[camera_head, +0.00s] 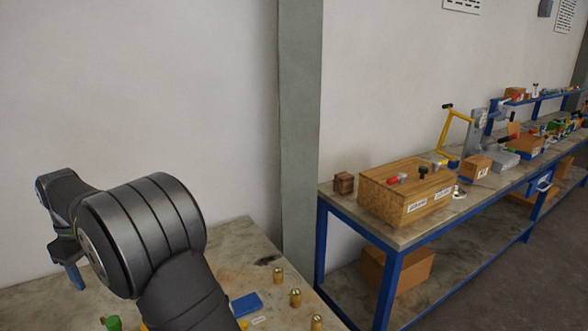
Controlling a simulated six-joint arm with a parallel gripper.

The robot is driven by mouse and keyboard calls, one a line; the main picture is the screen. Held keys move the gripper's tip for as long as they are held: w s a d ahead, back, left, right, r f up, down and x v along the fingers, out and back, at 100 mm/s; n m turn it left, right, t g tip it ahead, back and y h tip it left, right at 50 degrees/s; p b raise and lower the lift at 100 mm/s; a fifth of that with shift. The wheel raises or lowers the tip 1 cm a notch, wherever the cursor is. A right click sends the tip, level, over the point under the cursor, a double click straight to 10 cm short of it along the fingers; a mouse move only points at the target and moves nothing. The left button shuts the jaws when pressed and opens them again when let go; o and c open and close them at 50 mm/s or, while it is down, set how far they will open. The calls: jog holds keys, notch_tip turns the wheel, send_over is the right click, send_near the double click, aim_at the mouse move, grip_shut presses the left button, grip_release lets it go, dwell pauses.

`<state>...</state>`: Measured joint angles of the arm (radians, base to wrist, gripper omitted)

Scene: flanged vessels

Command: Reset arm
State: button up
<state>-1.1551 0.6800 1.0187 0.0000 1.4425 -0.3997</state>
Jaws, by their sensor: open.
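My arm rises from the bottom of the head view and bends over to the left. My gripper (73,274) is at the far left, pointing down, with a blue fingertip showing. It is open, and I see nothing held in it. It hangs above the left part of the near table (232,262), apart from the objects there. My own arm hides much of the table's middle.
Several brass-coloured pieces (295,298), a blue block (246,304) and a green piece (113,323) are on the near table. A grey pillar (300,130) stands behind it. A blue-framed bench (387,270) at right bears a wooden box (380,205) and tools.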

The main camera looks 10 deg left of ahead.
aim_at(112, 319)
notch_tip(112, 319, down, 18)
jog(key=shift+r, duration=0.25)
dwell(0.3)
notch_tip(112, 319, up, 18)
notch_tip(112, 319, down, 17)
jog(key=shift+f, duration=0.55)
jog(key=n, duration=0.6)
jog(key=shift+r, duration=0.1)
notch_tip(112, 319, up, 16)
dwell(0.4)
